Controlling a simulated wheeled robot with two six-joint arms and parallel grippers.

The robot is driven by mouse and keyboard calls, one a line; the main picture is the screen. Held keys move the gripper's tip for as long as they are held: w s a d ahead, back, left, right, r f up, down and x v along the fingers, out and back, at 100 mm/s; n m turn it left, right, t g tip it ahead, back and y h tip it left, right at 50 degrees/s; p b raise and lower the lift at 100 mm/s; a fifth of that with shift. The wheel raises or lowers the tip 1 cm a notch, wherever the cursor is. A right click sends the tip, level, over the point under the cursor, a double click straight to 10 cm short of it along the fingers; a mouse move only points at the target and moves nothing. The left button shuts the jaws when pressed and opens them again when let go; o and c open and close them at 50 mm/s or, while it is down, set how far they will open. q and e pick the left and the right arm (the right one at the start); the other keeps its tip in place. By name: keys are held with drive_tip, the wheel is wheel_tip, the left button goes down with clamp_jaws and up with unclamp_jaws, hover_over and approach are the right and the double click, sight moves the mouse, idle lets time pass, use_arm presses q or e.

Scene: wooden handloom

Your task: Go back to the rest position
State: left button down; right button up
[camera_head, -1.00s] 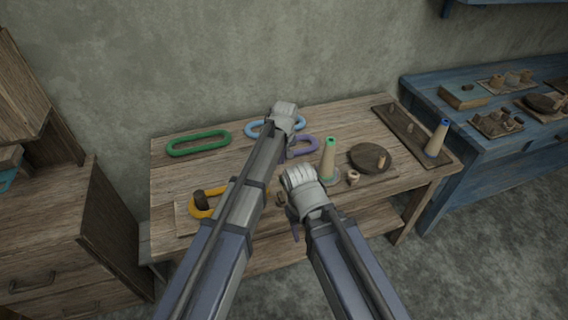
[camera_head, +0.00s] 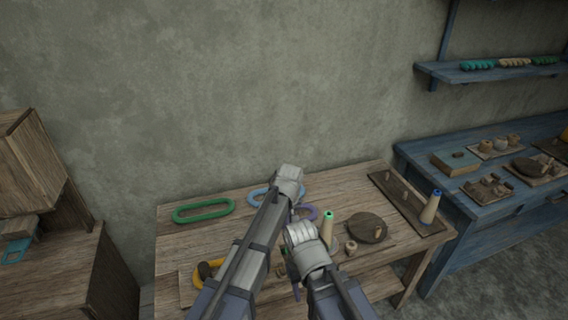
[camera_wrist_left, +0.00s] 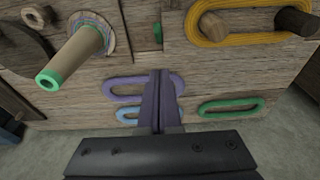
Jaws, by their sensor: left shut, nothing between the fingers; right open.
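My left gripper (camera_head: 288,182) reaches over the back of the wooden table, near the blue loop (camera_head: 262,194). In the left wrist view its fingers (camera_wrist_left: 161,78) are shut with nothing between them. My right gripper (camera_head: 304,242) is lower, in front of a green-tipped cone (camera_head: 328,230); its fingers are mostly hidden, and it is open. A green loop (camera_head: 204,210) lies at the back left, and a purple loop (camera_head: 311,212) shows beside the left gripper. A yellow loop (camera_head: 204,272) at the front is partly hidden by my left arm; in the wrist view it goes around two pegs.
A round wooden disc (camera_head: 366,228) and a blue-tipped cone (camera_head: 431,207) stand on the table's right side. A blue bench (camera_head: 440,185) with several small items is at the right, under a blue shelf (camera_head: 495,74). A wooden cabinet (camera_head: 60,265) is at the left.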

use_arm(q)
drive_tip(key=s+a+m+g, duration=0.1)
drive_tip(key=s+a+m, duration=0.3)
drive_tip(key=s+a, duration=1.5)
drive_tip(key=s+d+m+g, duration=0.1)
drive_tip(key=s+d+m, duration=0.2)
drive_tip(key=d, duration=0.9)
drive_tip(key=s, duration=0.2)
drive_tip(key=shift+s+d+f+y, duration=0.15)
drive_tip(key=shift+s+d+y, duration=0.1)
drive_tip(key=shift+s+y, duration=0.05)
